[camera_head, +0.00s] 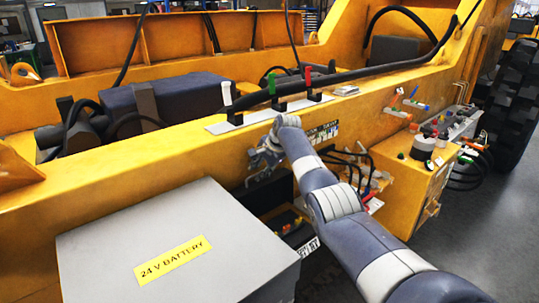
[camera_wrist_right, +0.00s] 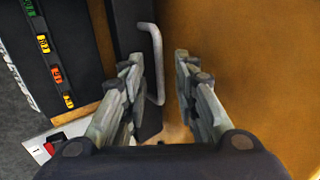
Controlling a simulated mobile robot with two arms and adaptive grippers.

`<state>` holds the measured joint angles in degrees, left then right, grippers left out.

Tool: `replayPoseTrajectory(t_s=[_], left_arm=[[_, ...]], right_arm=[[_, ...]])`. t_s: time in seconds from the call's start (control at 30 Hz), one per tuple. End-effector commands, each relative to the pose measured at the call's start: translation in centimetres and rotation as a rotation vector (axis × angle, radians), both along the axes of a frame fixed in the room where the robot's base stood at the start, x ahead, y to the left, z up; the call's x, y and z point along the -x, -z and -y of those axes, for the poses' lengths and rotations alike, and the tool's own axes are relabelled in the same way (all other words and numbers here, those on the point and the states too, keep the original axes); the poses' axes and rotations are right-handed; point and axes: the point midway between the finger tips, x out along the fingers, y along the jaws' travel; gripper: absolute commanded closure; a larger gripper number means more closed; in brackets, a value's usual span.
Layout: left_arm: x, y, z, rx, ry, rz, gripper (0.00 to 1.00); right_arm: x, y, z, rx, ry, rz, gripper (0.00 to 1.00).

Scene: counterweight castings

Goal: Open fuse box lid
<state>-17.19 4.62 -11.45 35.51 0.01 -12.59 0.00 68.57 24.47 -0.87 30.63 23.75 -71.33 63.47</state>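The fuse box (camera_wrist_right: 70,35) shows at the left of the right wrist view as a black panel with several coloured fuses. A dark lid (camera_wrist_right: 130,25) stands nearly edge-on beside it, swung away from the fuses, so the box looks open. A grey bar handle (camera_wrist_right: 155,65) on the lid lies between the fingers of my right gripper (camera_wrist_right: 158,72). The fingers are apart, with gaps to the handle. In the head view the right gripper (camera_head: 260,165) is at the yellow frame's side, above the partly hidden fuse box (camera_head: 284,220). My left gripper is out of view.
A grey box labelled 24 V BATTERY (camera_head: 170,240) stands at front left. Open floor (camera_head: 495,225) lies at far right.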

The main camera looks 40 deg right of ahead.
Motion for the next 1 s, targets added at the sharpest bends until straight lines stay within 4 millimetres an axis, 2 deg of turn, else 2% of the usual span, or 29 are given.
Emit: replayPoseTrajectory(t_s=[0.63,1.0], left_arm=[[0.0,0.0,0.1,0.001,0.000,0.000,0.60],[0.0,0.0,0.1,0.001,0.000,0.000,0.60]], right_arm=[[4.6,-7.5,0.5,0.003,0.001,0.005,0.72],[5.3,-8.4,0.5,0.002,0.000,0.002,0.72]])
